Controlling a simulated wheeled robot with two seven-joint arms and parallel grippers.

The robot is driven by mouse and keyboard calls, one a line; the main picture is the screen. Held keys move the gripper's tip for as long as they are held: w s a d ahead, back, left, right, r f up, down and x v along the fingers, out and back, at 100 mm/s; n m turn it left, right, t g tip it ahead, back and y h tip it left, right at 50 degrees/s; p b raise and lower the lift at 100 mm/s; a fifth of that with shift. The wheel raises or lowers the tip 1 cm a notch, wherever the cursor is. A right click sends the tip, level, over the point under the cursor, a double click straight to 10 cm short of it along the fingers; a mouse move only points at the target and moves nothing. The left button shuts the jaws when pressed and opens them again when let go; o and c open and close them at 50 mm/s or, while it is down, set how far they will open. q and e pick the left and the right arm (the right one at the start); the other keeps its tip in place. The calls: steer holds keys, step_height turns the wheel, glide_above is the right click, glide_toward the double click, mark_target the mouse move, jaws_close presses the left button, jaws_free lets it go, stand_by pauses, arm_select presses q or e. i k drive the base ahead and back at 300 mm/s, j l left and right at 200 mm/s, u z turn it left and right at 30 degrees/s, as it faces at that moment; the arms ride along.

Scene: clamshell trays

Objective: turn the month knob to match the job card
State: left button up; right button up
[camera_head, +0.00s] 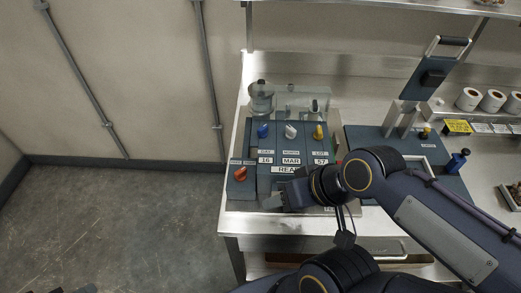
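A dark blue control panel (262,186) lies on the steel bench. On it are a blue knob (263,131) above a window reading 16, a white month knob (290,131) above a window reading MAR, and a yellow knob (318,132) above a window reading 57. My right gripper (272,201) is low over the panel's front edge, apart from the month knob, and partly covers a label starting "REA". Whether its fingers are open is unclear. A dark shape at the bottom left edge may be my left gripper (75,290). I cannot make out a readable job card.
An orange-red knob (240,174) is at the panel's left. A clear container (261,97) stands behind it. To the right is a press with a raised lever (447,42), a small yellow sign (458,127) and label rolls (468,99). Floor at left is clear.

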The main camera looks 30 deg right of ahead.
mark_target(291, 132)
steer(key=z, duration=1.3)
